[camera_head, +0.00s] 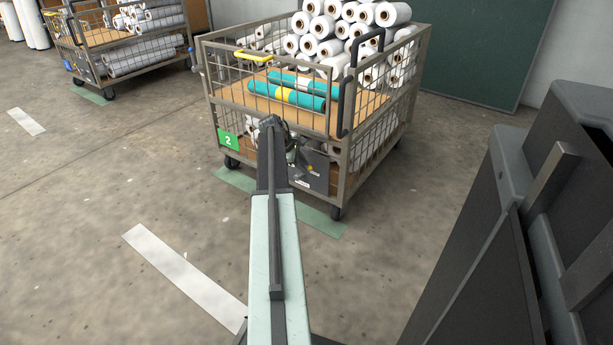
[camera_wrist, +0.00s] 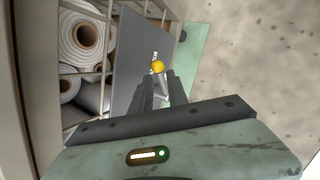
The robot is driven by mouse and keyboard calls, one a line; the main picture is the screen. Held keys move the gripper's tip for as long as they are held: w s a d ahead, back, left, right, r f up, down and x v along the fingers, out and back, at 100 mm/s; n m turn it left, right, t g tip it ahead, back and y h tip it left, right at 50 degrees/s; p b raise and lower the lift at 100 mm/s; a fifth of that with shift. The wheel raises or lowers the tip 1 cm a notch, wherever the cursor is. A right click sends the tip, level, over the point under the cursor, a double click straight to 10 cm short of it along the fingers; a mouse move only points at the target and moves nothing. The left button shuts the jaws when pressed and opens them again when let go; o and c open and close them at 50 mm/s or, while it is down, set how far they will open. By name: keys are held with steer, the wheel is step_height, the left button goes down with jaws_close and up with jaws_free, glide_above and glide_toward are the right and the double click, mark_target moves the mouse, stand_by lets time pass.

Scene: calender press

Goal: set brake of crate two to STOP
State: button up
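Crate two is a wire-mesh cart (camera_head: 278,111) on casters with a green "2" sign (camera_head: 229,140). A dark grey brake plate (camera_head: 318,172) is on its lower front; it fills the middle left of the wrist view (camera_wrist: 136,50). A yellow knob (camera_head: 309,167) shows at the plate, and in the wrist view (camera_wrist: 157,67) it appears just beyond and between my fingertips. My gripper (camera_wrist: 161,76) has its two dark fingers apart, with a gap between them. I cannot tell whether they touch the knob. The lettering on the plate is too small to read.
The cart carries white rolls (camera_head: 345,30) and teal rolls (camera_head: 295,88). A black upright handle (camera_head: 345,104) is at its front right corner. Another loaded cart (camera_head: 120,45) stands at the back left. Dark machinery (camera_head: 540,220) is at the right. Floor at the left is clear.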

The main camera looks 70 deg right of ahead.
steer(key=b+x, duration=0.1)
steer(key=x, duration=0.2)
jaws_close()
stand_by(1.4)
